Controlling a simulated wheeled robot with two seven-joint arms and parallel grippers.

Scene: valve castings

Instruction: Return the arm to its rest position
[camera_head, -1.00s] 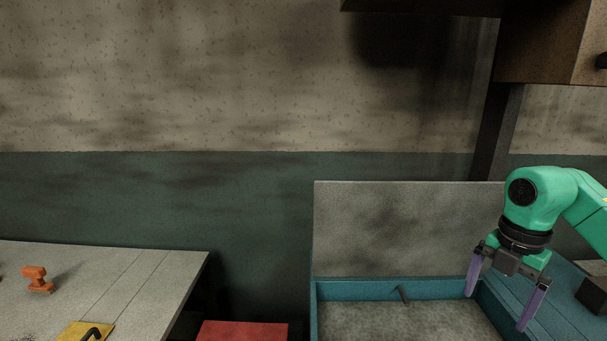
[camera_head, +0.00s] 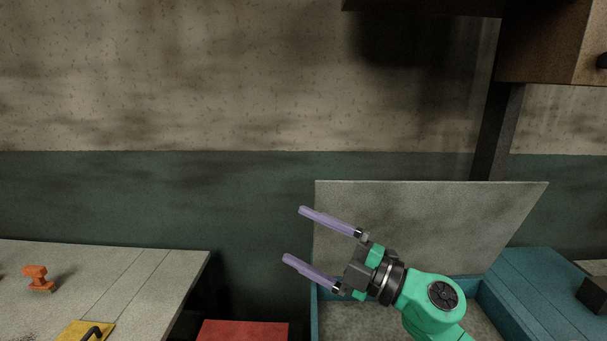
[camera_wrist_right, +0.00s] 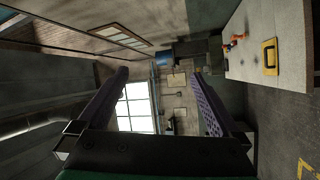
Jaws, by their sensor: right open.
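My right gripper (camera_head: 293,235) is open and empty in the head view, with its two purple fingers pointing left. It is in front of the grey upright panel and above the left part of the blue-walled bin (camera_head: 480,293). In the right wrist view, the two purple fingers (camera_wrist_right: 160,105) stand wide apart with nothing between them. My left gripper is not in view.
A grey table (camera_head: 120,275) at the left holds an orange valve casting (camera_head: 38,279) and a yellow piece (camera_head: 72,332) with a dark handle. A red box top (camera_head: 243,331) lies between table and bin. A brown cabinet (camera_head: 545,45) hangs at upper right.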

